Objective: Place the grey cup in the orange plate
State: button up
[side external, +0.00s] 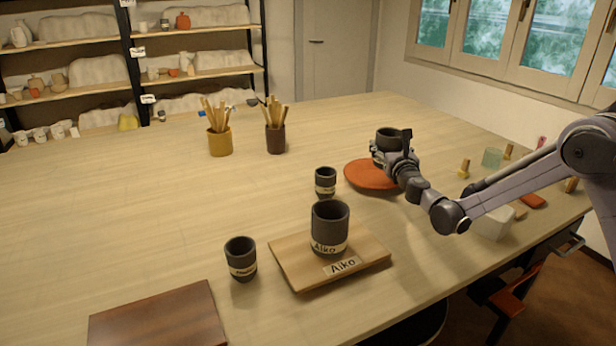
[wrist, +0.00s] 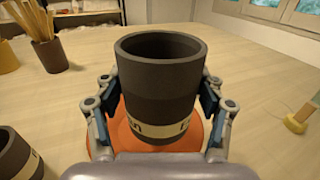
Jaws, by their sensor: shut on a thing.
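A dark grey cup with a cream label band (wrist: 160,85) is between the two fingers of my gripper (wrist: 158,105) in the wrist view. The fingers press on its sides and it is upright. In the side view the held cup (side external: 388,140) is at the orange plate (side external: 360,181), over its far right part. I cannot tell whether the cup's base touches the plate. The plate also shows below the cup in the wrist view (wrist: 128,146). My gripper (side external: 393,158) partly hides the cup in the side view.
A larger grey cup (side external: 330,228) stands on a wooden board (side external: 290,270) labelled "Aiko". Small grey cups stand at its left (side external: 240,258) and behind it (side external: 325,182). Two tool pots, yellow (side external: 220,142) and brown (side external: 275,139), stand further back. A brown board (side external: 155,320) lies front left.

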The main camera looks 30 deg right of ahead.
jog(key=shift+w+a+f, duration=0.3)
jog(key=shift+a+f, duration=0.1)
jog(key=shift+f, duration=1.9)
jog(key=shift+f, duration=0.15)
jog(key=o, duration=1.4)
jog(key=shift+c, duration=0.2)
